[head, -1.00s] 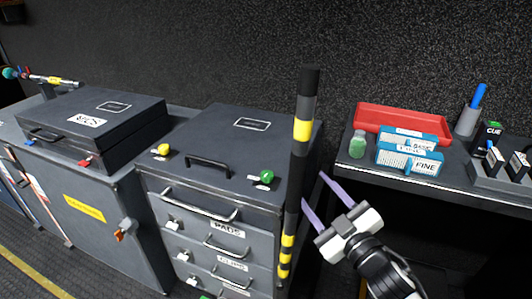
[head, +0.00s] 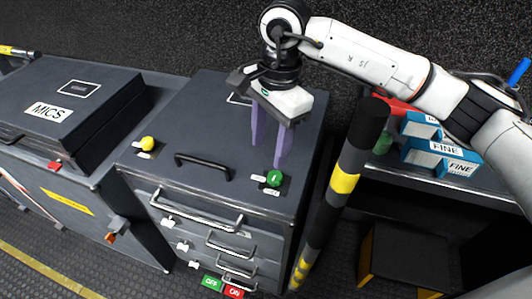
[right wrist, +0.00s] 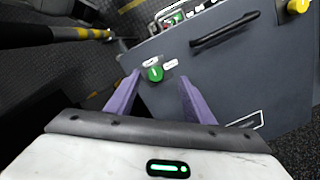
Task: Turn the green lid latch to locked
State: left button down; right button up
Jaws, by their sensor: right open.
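The green lid latch (head: 274,178) is a round knob on the lid of the dark grey drawer cabinet (head: 215,130), near its front right corner. It also shows in the right wrist view (right wrist: 155,74), between two small white labels whose words I cannot read. My right gripper (head: 268,158) is open above the lid, its two purple fingers pointing down just behind the latch. In the right wrist view the latch lies beyond and between the open fingertips (right wrist: 160,85), apparently not touched. My left gripper is not in view.
A yellow knob (head: 147,143) and a black handle (head: 203,166) are on the same lid. A black and yellow striped post (head: 342,183) stands just right of the cabinet. The MICS case (head: 70,110) is at left. Blue boxes (head: 455,160) lie on the right shelf.

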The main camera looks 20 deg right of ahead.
aim_at(276, 175)
jog(key=shift+h, duration=0.5)
jog(key=f, duration=0.3)
jog(key=d+f+p, duration=0.1)
jog(key=f, duration=0.5)
jog(key=shift+w+d+f+p, duration=0.2)
jog(key=shift+d+f+p, duration=0.1)
jog(key=shift+d+f, duration=0.1)
jog(key=c, duration=1)
jog(key=shift+c, duration=0.2)
